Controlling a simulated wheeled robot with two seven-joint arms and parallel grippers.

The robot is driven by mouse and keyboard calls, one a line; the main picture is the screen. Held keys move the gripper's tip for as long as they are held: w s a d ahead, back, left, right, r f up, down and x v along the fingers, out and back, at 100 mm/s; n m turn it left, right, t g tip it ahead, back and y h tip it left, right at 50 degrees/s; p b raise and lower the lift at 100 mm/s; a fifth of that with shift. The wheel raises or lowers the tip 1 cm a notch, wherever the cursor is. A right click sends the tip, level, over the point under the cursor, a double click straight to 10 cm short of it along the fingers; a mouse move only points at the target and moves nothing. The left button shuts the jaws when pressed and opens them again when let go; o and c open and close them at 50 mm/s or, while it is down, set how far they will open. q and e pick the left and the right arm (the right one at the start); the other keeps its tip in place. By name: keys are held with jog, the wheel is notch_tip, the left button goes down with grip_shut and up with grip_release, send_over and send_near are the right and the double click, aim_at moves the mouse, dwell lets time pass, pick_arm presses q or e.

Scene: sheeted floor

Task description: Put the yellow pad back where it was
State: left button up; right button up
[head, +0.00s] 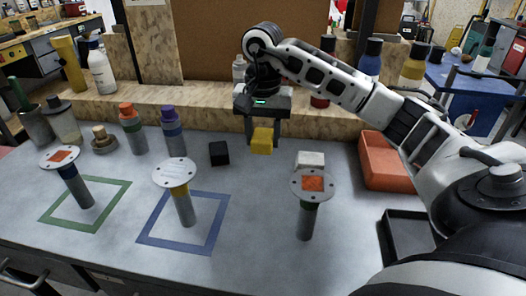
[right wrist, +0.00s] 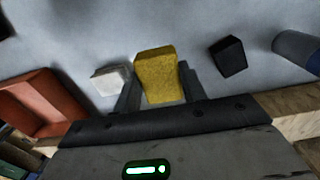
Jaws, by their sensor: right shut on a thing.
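The yellow pad (head: 262,142) is a small block held between the fingers of my right gripper (head: 263,128). It also shows in the right wrist view (right wrist: 157,75), between the two fingers (right wrist: 156,88). It appears to hang above the table, between a black block (head: 219,153) and a white block (head: 310,160). A stand with a pale round top (head: 175,173) has no pad on it and stands in a blue square outline (head: 215,240). The left stand (head: 60,157) and the right stand (head: 313,184) each carry an orange pad on top. My left gripper is out of view.
The grey table (head: 120,245) has a green square outline (head: 62,225) around the left stand. A red-orange bin (head: 388,165) and a black tray (head: 400,240) are at the right. Bottles (head: 172,130) stand at the back left, before a wooden ledge (head: 200,98).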

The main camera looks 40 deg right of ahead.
send_over(264, 163)
notch_tip(264, 163, down, 4)
jog(key=shift+a+f, duration=0.15)
jog(key=shift+f, duration=1.8)
jog(key=o, duration=0.9)
jog(key=shift+o, duration=0.2)
notch_tip(264, 163, up, 12)
jog(key=shift+r+p, duration=0.25)
jog(key=shift+p, duration=0.05)
jog(key=shift+r, duration=0.1)
